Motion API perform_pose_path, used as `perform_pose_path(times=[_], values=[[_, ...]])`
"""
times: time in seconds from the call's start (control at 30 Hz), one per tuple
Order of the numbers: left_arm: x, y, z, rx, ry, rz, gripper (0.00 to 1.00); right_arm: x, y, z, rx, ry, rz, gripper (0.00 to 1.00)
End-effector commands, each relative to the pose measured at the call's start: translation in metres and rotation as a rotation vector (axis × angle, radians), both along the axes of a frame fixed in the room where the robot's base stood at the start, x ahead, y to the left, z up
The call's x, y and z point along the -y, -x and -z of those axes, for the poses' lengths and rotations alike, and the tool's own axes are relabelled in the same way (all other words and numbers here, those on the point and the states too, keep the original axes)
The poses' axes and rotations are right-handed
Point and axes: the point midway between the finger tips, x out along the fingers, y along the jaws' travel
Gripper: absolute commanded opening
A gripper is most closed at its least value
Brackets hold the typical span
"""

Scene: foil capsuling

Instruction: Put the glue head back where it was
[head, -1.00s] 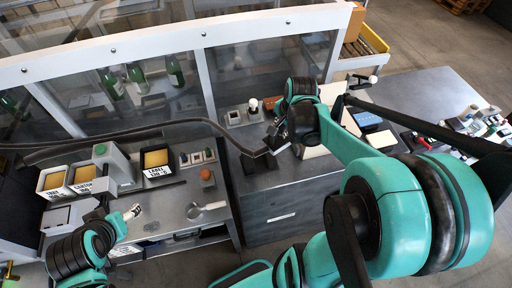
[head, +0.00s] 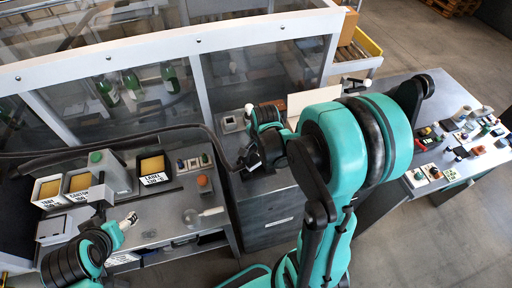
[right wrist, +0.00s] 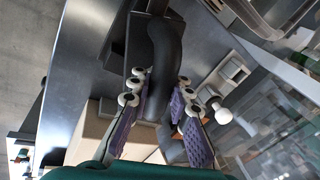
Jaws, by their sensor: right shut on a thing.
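The glue head is the thick black end (right wrist: 160,75) of a dark hose (head: 110,135). In the right wrist view it stands between the purple-padded fingers of my right gripper (right wrist: 158,92), which is shut on it. In the head view my right gripper (head: 254,157) is at the hose's right end, over the grey cabinet (head: 270,218). A dark square-edged holder (right wrist: 117,48) shows right beside the glue head in the wrist view; I cannot tell whether they touch. My left gripper (head: 128,219) is over the left bench, its fingers too small to judge.
A glass-panelled frame (head: 175,50) stands behind. A white knob (right wrist: 221,113) is near my right gripper. A cluttered table (head: 440,100) is at right.

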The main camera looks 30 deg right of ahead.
Motion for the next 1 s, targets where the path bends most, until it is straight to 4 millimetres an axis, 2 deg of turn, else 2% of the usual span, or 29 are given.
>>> perform_pose_path(times=[0.5, 0.53, 0.6, 0.63, 1.0], values=[[0.0, 0.0, 0.014, 0.0, 0.0, 0.0, 0.64, 0.0, 0.0, 0.012, 0.0, 0.0, 0.0, 0.0], [0.0, 0.0, 0.014, 0.0, 0.0, 0.0, 0.64, 0.0, 0.0, 0.012, 0.0, 0.0, 0.0, 0.18], [0.0, 0.0, 0.013, 0.0, 0.0, 0.0, 0.64, 0.0, 0.0, 0.011, 0.0, 0.0, 0.0, 0.36], [0.0, 0.0, 0.012, 0.0, 0.0, 0.0, 0.64, 0.0, 0.0, 0.011, 0.0, 0.0, 0.0, 0.39], [0.0, 0.0, 0.008, 0.0, 0.0, 0.0, 0.64, 0.0, 0.0, 0.006, 0.0, 0.0, 0.0, 0.39]])
